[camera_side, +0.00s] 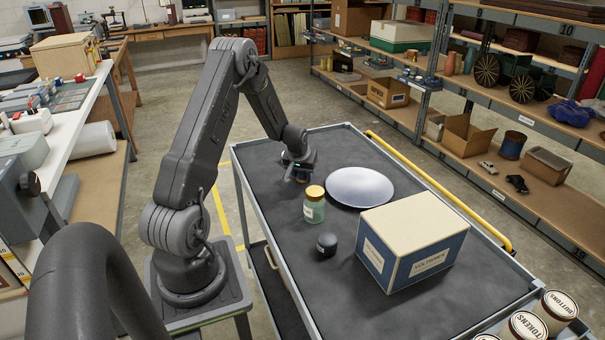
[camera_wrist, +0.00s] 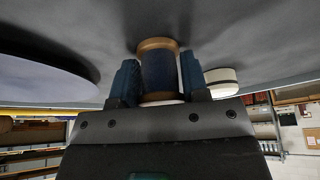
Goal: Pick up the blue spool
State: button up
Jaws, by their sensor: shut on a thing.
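The blue spool (camera_wrist: 159,72), dark blue thread between two tan wooden ends, shows in the middle of the wrist view. My gripper (camera_wrist: 160,80) has one blue-grey finger on each side of it and is shut on it. The spool's far end is at or very close to the dark grey cart top (camera_wrist: 235,40); I cannot tell whether it touches. In the side view my gripper (camera_side: 299,178) is low over the far left part of the cart top, and the spool is mostly hidden there.
A green jar with a gold lid (camera_side: 314,205) and a silver round plate (camera_side: 360,188) stand close to my gripper. The cart has a raised rim (camera_side: 262,247).

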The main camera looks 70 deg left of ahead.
jog(key=shift+r, duration=0.15)
jog(key=shift+r, duration=0.3)
jog(key=r, duration=0.3)
jog(key=shift+s+a+r, duration=0.1)
jog(key=shift+s+r, duration=0.1)
jog(key=shift+r, duration=0.2)
jog(key=s+a+r, duration=0.3)
jog(key=s+r, duration=0.3)
jog(key=s, duration=0.4)
jog(key=shift+s+r, duration=0.2)
jog(key=shift+s, duration=0.2)
